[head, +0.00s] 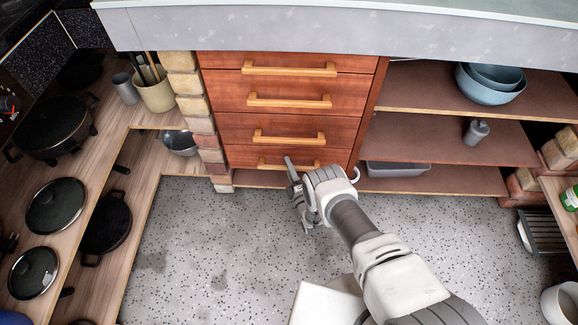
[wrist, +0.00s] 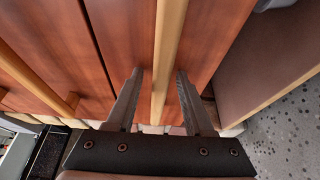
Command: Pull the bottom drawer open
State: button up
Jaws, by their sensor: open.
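The bottom drawer (head: 240,155) is the lowest of a stack of reddish wooden drawers and looks flush with the drawers above it. Its light wooden bar handle (head: 275,166) is partly hidden by my gripper (head: 294,180). In the wrist view, the handle (wrist: 171,35) runs lengthwise between the two fingers of my gripper (wrist: 160,73). The fingers are open, one on each side of the bar, with a gap visible on both sides. The drawer front (wrist: 215,20) lies just beyond the fingertips.
More drawers with similar handles (head: 288,138) sit above. Open shelves (head: 440,135) with blue bowls (head: 492,82) and a grey tray (head: 397,169) are on the right. A brick post (head: 205,125) stands left of the drawers. The speckled floor (head: 215,240) in front is clear.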

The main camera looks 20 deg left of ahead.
jog(key=shift+c, duration=0.3)
grip_shut()
dwell(1.1)
